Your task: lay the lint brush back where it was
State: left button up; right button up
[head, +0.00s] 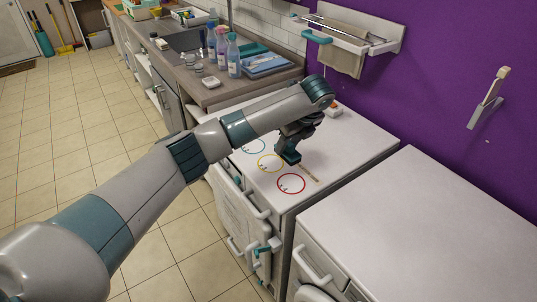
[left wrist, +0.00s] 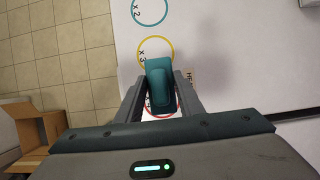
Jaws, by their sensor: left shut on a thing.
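The lint brush (left wrist: 159,78) appears as a teal block between the fingers of my left gripper (left wrist: 162,90) in the left wrist view. The gripper is shut on it. In the head view my left gripper (head: 289,150) points down over the white appliance top (head: 345,150), near the yellow ring (head: 263,169) and the red ring (head: 291,191). The brush partly covers the red ring (left wrist: 177,108) in the left wrist view. I cannot tell whether it touches the surface. My right gripper is not in view.
A blue ring (head: 253,146) is farther back on the same top. A small white-and-orange item (head: 334,111) sits near the wall. A towel rail (head: 350,35) hangs above. Bottles (head: 233,55) stand on the counter. A second white top (head: 430,225) at right is clear.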

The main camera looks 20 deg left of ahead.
pick_arm(q)
jog(key=a+f, duration=0.1)
jog(key=a, duration=0.1)
jog(key=w+a+f+p, duration=0.1)
jog(key=a, duration=0.1)
jog(key=w+a+f, duration=0.1)
jog(key=a, duration=0.1)
jog(key=shift+f+p, duration=0.25)
jog(key=shift+p, duration=0.1)
jog(key=shift+w+a+f, duration=0.1)
jog(key=shift+a+f, duration=0.3)
jog(key=shift+a, duration=0.05)
jog(key=shift+f+p, duration=0.85)
jog(key=shift+f, duration=1.15)
jog(key=o, duration=1)
jog(key=shift+f, duration=0.1)
